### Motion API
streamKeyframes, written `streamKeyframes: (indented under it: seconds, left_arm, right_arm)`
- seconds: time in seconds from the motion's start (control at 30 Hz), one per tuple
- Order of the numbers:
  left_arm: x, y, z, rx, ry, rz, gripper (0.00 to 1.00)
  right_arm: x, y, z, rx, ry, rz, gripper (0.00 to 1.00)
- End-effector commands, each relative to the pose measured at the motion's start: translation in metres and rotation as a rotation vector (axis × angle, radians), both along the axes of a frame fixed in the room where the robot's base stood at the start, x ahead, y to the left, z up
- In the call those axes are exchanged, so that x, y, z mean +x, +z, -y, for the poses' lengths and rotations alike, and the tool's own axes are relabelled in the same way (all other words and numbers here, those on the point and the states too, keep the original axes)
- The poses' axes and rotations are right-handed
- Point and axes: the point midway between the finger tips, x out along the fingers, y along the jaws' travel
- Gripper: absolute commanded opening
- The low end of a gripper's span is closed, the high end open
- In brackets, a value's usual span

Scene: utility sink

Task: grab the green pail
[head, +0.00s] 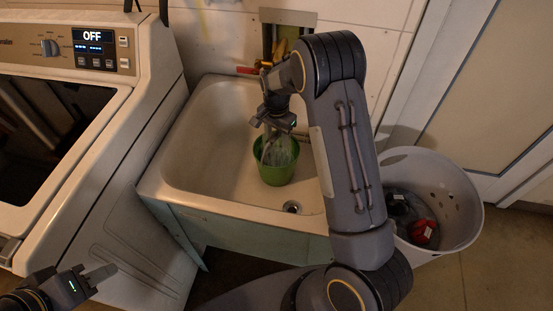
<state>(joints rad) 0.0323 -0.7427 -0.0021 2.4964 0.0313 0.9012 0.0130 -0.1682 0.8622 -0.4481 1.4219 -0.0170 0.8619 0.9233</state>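The green pail (277,172) stands upright inside the white utility sink, left of the drain. My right arm reaches over the sink from the right. Its gripper (272,133) points down at the pail's mouth, over the far rim. The fingertips are small and partly lost against the pale, streaky inside of the pail, so I cannot tell whether they touch it or are open or shut. My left gripper (98,275) is at the lower left, in front of the washing machine and far from the pail. Its finger opening is not clear.
The sink (212,176) has a raised rim and a dark drain (292,207). A faucet with yellow parts (281,50) is at the back wall. A washing machine (100,150) stands left. A white basket (462,207) with dark and red items stands right.

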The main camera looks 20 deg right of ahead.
Motion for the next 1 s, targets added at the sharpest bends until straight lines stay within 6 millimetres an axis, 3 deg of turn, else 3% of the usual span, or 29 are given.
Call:
streamKeyframes:
  seconds: [0.03, 0.33, 1.0]
  left_arm:
    - [0.0, 0.0, 0.0, 0.0, 0.0, 0.0, 0.36]
    - [0.0, 0.0, 0.0, 0.0, 0.0, 0.0, 0.36]
    - [0.0, 0.0, 0.0, 0.0, 0.0, 0.0, 0.36]
  right_arm:
    - [0.0, 0.0, 0.0, 0.0, 0.0, 0.0, 0.38]
    - [0.0, 0.0, 0.0, 0.0, 0.0, 0.0, 0.0]
    - [-0.0001, 0.0001, 0.0001, 0.0, 0.0, 0.0, 0.0]
